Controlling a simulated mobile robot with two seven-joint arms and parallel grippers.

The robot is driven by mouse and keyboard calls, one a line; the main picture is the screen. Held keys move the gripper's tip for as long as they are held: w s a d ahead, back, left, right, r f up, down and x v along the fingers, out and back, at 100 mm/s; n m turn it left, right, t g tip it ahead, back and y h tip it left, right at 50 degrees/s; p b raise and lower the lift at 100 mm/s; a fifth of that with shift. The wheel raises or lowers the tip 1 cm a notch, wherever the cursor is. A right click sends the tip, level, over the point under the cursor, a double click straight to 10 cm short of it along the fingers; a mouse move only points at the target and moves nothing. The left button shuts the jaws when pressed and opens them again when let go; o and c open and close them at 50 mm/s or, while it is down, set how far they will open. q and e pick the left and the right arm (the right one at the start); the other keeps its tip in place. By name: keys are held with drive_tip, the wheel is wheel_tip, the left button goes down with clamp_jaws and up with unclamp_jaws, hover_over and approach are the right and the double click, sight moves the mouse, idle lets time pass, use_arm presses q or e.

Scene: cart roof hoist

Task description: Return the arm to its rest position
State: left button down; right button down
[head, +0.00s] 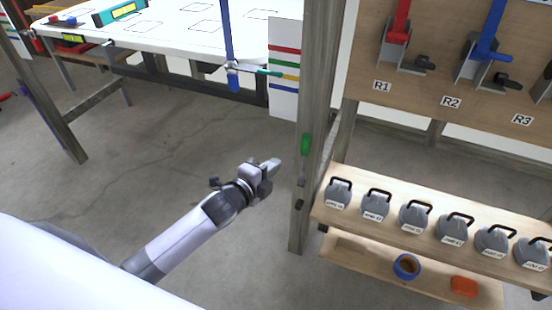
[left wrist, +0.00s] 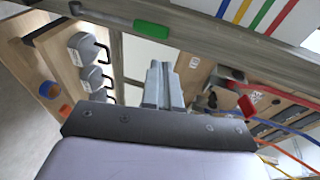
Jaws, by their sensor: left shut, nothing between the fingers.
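My left arm comes in from the lower left in the head view. Its gripper (head: 270,167) is shut and empty, held out over the floor to the left of the wooden post (head: 312,130). In the left wrist view the two fingers (left wrist: 163,85) are together with nothing between them. A green-handled item (head: 305,144) hangs on the post, a little above and right of the gripper and apart from it in the head view. It also shows in the left wrist view (left wrist: 151,29). My right gripper is not in view.
A shelf (head: 327,210) at right bears several grey weights (head: 415,216) with black handles. The lower shelf holds a blue tape roll (head: 406,266) and an orange block (head: 463,286). A board (head: 450,75) with levers stands above. A white table (head: 165,35) is at back left. Floor between is clear.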

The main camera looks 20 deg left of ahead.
use_arm(q)
drive_tip(key=s+f+n+g, duration=0.1)
drive_tip(key=s+f+n, duration=0.2)
drive_tip(key=s+n, duration=0.3)
drive_tip(key=s+f+n+g, duration=0.2)
drive_tip(key=s+f+n, duration=0.2)
drive_tip(key=s, duration=0.7)
drive_tip(key=s+f+n+g+y, duration=0.1)
drive_tip(key=s+f+n, duration=0.3)
drive_tip(key=s+n, duration=0.3)
drive_tip(key=shift+s+a+n+g, duration=0.15)
drive_tip(key=shift+s+n+g, duration=0.2)
drive_tip(key=shift+s, duration=0.55)
